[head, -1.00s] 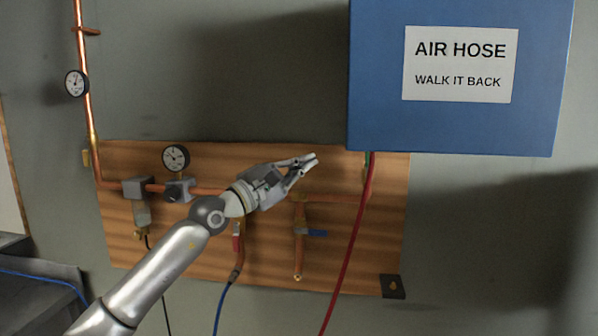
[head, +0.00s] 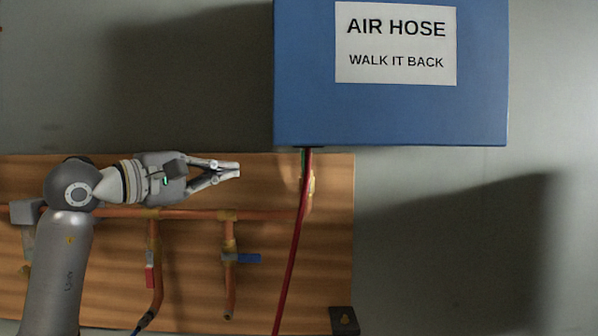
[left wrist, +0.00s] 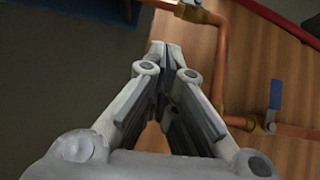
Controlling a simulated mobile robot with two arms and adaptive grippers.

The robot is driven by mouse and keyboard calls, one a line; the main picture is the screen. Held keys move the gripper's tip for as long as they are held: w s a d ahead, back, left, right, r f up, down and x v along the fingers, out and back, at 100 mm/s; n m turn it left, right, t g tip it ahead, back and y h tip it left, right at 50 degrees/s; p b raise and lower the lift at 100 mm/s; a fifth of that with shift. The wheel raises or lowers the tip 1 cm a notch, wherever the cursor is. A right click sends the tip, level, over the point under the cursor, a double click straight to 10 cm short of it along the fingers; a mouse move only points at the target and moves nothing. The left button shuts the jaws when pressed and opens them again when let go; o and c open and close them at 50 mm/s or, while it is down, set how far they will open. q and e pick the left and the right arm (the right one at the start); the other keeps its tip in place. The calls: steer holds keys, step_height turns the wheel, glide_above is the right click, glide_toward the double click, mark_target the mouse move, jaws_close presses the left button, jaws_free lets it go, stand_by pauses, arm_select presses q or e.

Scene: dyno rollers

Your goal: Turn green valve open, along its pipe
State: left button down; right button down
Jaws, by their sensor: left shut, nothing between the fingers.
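A narrow green piece (head: 302,158), likely the green valve's handle, shows just under the blue box, partly hidden by the red hose. A brass fitting (head: 310,184) sits beside the hose at the right end of the copper pipe (head: 270,215). Whether the handle lies along its pipe is too small to tell. My left gripper (head: 238,170) is shut and empty, pointing right, left of the green piece and apart from it. In the left wrist view its fingers (left wrist: 172,50) are together in front of the board, with a brass fitting (left wrist: 195,13) beyond. My right gripper is not in view.
The blue box (head: 390,110), labelled AIR HOSE, juts out above. The red hose (head: 292,245) hangs across the board (head: 335,230). A blue lever (head: 247,258) and a red lever (head: 150,277) are on the down pipes. A dark bracket (head: 344,320) is at lower right.

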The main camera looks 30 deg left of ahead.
mark_target(306, 171)
arm_select(q)
steer(key=shift+s+d+p+x, duration=0.1)
steer(key=shift+d+p+x, duration=0.6)
steer(key=shift+x, duration=1.35)
steer(key=shift+s+d+p+x, duration=0.1)
steer(key=shift+d+p+x, duration=0.15)
steer(key=shift+p+x, duration=1.35)
steer(key=shift+s+d+p+x, duration=0.15)
steer(key=shift+d+p+x, duration=0.3)
steer(key=shift+x, duration=2)
steer(key=shift+r, duration=0.1)
steer(key=shift+w+d+r, duration=0.2)
steer(key=shift+d, duration=0.15)
steer(key=shift+f, duration=0.1)
